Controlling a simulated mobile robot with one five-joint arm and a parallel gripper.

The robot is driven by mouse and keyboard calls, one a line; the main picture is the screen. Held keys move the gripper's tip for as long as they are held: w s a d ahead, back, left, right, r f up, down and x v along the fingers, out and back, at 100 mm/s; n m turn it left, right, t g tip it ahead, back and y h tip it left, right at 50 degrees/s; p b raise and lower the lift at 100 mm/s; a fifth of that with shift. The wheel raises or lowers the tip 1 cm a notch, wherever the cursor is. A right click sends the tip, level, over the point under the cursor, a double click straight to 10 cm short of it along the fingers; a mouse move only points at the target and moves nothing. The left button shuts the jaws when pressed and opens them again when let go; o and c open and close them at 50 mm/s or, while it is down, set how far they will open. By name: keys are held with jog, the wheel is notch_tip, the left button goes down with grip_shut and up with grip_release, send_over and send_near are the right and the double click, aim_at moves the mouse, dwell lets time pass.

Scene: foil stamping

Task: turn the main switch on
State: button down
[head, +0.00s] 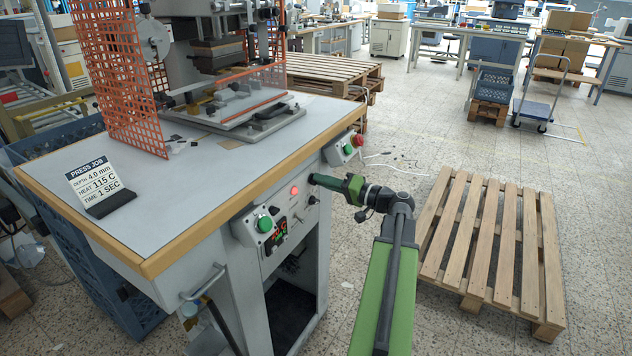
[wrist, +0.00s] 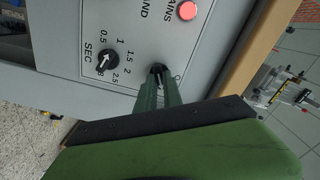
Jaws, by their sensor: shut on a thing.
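The main switch (wrist: 157,68) shows in the wrist view as a small dark knob, with an O mark beside it. My gripper (wrist: 159,82) is shut on this knob, and its green fingers hide most of it. How the knob is turned cannot be read. In the head view, my gripper (head: 314,180) reaches from the right to the grey front panel of the press bench. The red mains lamp (head: 294,190) beside it is lit, and it also glows in the wrist view (wrist: 188,10).
A timer dial (wrist: 107,61) marked SEC sits near the held knob. A green button (head: 264,224) is on a box at left, and another box (head: 346,150) has green and red buttons. A wooden pallet (head: 490,240) lies on the floor at right.

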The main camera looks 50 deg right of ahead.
jog(key=shift+m, duration=1.2)
jog(key=shift+f+m, duration=0.1)
jog(key=shift+m, duration=1.1)
jog(key=c, duration=1.4)
grip_release()
jog(key=shift+s, duration=0.1)
jog(key=v, duration=1)
